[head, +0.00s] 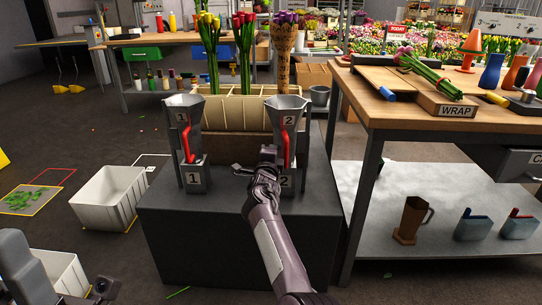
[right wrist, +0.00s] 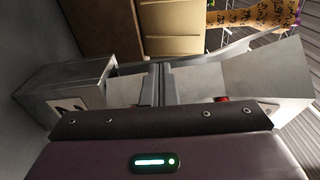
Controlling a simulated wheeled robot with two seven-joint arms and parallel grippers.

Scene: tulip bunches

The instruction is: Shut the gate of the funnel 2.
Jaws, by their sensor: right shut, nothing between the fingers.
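Funnel 2 (head: 285,104) is a grey metal hopper with a "2" label, standing on the dark grey block. Its red gate lever (head: 286,139) runs down the front towards the lower box marked 2 (head: 287,181). My right gripper (head: 266,151) is in front of the funnel, just left of the lever, and hides part of the stand. In the right wrist view its fingers (right wrist: 155,84) are together and empty, against the grey metal; a small red bit (right wrist: 222,99) shows beside them. Whether they touch the lever is unclear. My left gripper (head: 104,288) is low at the left, partly cut off.
Funnel 1 (head: 183,112) with its own red lever stands to the left. Behind are a cream divided crate (head: 232,107) and tulip bunches (head: 243,40). The wrap table (head: 376,111) bounds the right. White bins (head: 108,198) stand on the floor at left.

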